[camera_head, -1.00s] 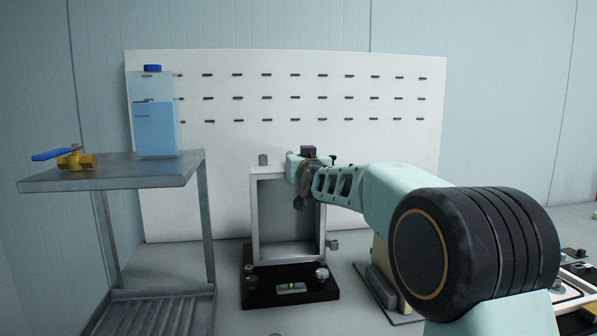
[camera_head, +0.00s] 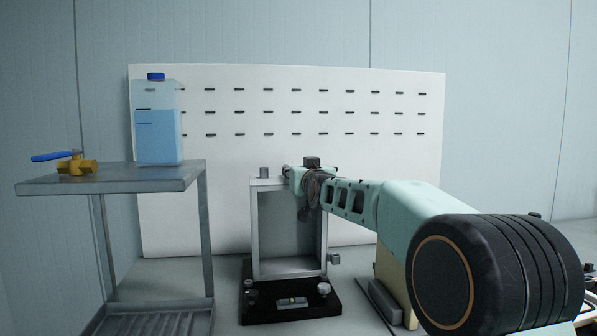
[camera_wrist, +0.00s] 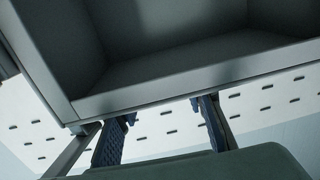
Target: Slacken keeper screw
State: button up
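The panel fixture is an upright grey open-fronted frame (camera_head: 254,230) on a black base (camera_head: 262,312) with knobs and a small level. A small knob (camera_head: 264,172) stands on its top left, and another (camera_head: 334,259) sticks out low on its right side. I cannot tell which is the keeper screw. My gripper (camera_wrist: 164,108) is at the frame's upper right corner in the head view, where my wrist hides its fingers. In the wrist view its two blue ribbed fingers are apart, with no held thing visible between them. The frame's edge (camera_wrist: 180,88) covers or meets their tips.
A white slotted board (camera_head: 215,150) stands behind the fixture. On the left, a grey cart (camera_head: 120,183) carries a blue-capped bottle (camera_head: 157,125) and a brass valve with a blue handle (camera_head: 75,166). A beige block (camera_head: 390,285) stands right of the fixture, below my arm.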

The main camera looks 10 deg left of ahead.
jog(key=shift+r+p, duration=0.1)
jog(key=shift+p, duration=0.25)
jog(key=p, duration=0.3)
jog(key=shift+w+a+r+h, duration=0.1)
jog(key=shift+a+r+h, duration=0.15)
jog(key=shift+a+h, duration=0.1)
jog(key=shift+m+p, duration=0.3)
jog(key=shift+p, duration=0.2)
jog(key=m+h+p, duration=0.1)
jog(key=h+p, duration=0.2)
jog(key=p, duration=0.4)
jog(key=shift+d+m+t, duration=0.1)
jog(key=shift+m+t, duration=0.3)
jog(key=m+h+p, duration=0.1)
jog(key=p, duration=0.2)
jog(key=shift+h, duration=0.25)
jog(key=m+h+p, duration=0.1)
jog(key=h+p, duration=0.1)
jog(key=p, duration=0.1)
jog(key=s+a, duration=0.1)
jog(key=s, duration=1)
jog(key=shift+f, duration=0.35)
